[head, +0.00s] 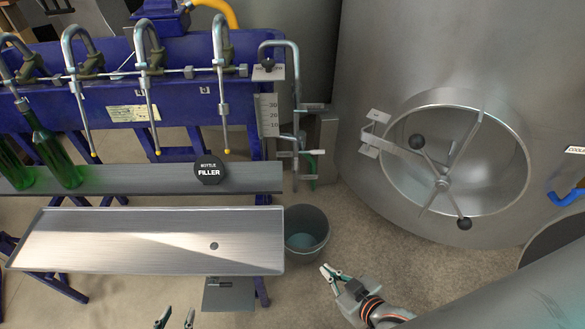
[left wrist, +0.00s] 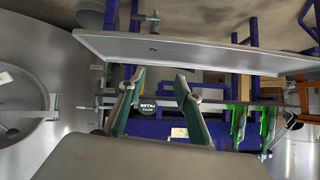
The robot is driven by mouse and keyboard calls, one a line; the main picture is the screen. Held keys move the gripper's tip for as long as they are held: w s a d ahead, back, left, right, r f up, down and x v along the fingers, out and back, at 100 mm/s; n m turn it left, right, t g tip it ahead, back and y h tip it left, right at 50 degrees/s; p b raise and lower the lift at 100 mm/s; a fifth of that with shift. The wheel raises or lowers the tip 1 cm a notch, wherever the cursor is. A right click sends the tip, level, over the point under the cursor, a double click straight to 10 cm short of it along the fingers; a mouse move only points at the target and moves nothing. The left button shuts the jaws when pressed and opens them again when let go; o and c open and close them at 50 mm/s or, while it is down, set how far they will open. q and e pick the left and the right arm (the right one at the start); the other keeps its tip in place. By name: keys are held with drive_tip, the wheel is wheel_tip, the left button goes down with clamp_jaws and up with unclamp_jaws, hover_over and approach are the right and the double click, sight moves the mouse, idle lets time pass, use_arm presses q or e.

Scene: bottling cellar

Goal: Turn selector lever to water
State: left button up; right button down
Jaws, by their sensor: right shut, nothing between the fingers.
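A small lever with a green end (head: 315,152) sits on the pipework right of the bottle filler, beside small plates too small to read. I cannot tell for certain that it is the selector lever, nor which way is water. My left gripper (head: 177,318) shows only its fingertips at the bottom edge of the head view, well below and left of the lever. Its fingers stand apart and empty in the left wrist view (left wrist: 158,82). My right gripper (head: 330,272) is shut and empty, below the lever and near the bucket.
A grey bucket (head: 306,232) stands on the floor beside the steel tray (head: 120,232). Green bottles (head: 50,150) stand on the filler shelf at left. A large steel tank (head: 430,60) with a round hatch (head: 505,165) fills the right. Floor shows between bucket and tank.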

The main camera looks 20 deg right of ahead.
drive_tip(key=w+d+f+n+t+b, duration=0.15)
drive_tip(key=w+n+b, duration=0.3)
drive_tip(key=w, duration=0.55)
drive_tip(key=w+d+f+n+t+b, duration=0.1)
drive_tip(key=w+d+n+t+b, duration=0.15)
drive_tip(key=w+b, duration=0.6)
drive_tip(key=n+t+y+b, duration=0.25)
drive_tip(key=n+b, duration=0.25)
drive_tip(key=n, duration=0.4)
approach(296, 166)
drive_tip(key=s+a, duration=0.1)
drive_tip(key=a, duration=0.5)
use_arm(q)
wheel_tip(296, 166, down, 7)
drive_tip(key=w+d, duration=0.1)
drive_tip(key=d, duration=0.1)
drive_tip(key=shift+w+d+f+h, duration=0.2)
drive_tip(key=shift+w+d+h, duration=0.05)
drive_tip(key=shift+w+h, duration=0.15)
use_arm(e)
drive_tip(key=shift+s+r+n+h, duration=0.15)
drive_tip(key=shift+r+n+h, duration=0.2)
drive_tip(key=shift+r, duration=0.1)
